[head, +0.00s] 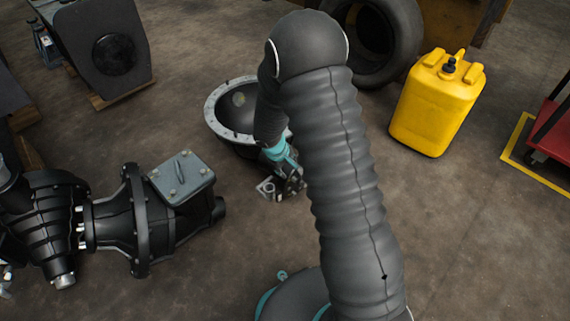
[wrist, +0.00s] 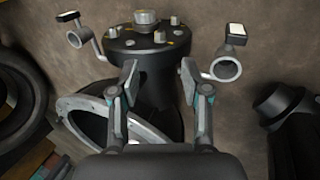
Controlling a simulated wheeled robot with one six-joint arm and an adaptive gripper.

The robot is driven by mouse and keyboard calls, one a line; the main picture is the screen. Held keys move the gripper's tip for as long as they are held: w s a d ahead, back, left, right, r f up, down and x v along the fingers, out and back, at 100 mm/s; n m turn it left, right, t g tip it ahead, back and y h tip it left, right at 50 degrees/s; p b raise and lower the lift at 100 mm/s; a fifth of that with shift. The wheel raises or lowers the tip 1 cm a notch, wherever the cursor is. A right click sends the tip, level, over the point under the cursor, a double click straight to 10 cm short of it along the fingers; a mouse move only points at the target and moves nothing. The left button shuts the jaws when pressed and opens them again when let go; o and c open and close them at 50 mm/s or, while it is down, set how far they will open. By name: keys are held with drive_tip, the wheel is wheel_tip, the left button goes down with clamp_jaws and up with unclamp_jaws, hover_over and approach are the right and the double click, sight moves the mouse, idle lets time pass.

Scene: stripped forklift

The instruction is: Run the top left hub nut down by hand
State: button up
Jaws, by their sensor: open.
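A dark round flange (wrist: 150,42) stands at the top of the wrist view, on a dark neck. Several pale studs or nuts (wrist: 160,36) stand up from its face, with a wider round metal piece (wrist: 146,17) at its far edge. Which is the top left hub nut I cannot tell. My gripper (wrist: 160,82) is open and empty, its two fingers apart in front of the neck. In the head view my gripper (head: 292,186) is low over the floor, partly hidden by my arm. The flange cannot be made out there.
A bell-shaped housing (head: 213,98) lies beside my gripper; its rim (wrist: 72,108) shows in the wrist view. A dark gearbox assembly (head: 150,225) lies left. A yellow canister (head: 438,105) and a tyre (head: 405,30) stand behind. Floor is clear at front right.

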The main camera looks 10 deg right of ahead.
sight(295, 178)
drive_tip(key=b+x, duration=0.2)
drive_tip(key=x, duration=0.8)
drive_tip(key=shift+s+d, duration=0.1)
clamp_jaws()
drive_tip(key=shift+c, duration=1.2)
unclamp_jaws()
drive_tip(key=shift+f+b, duration=0.15)
drive_tip(key=shift+b, duration=0.15)
drive_tip(key=shift+h, duration=0.3)
drive_tip(key=shift+t+h, duration=0.8)
drive_tip(key=shift+h, duration=0.1)
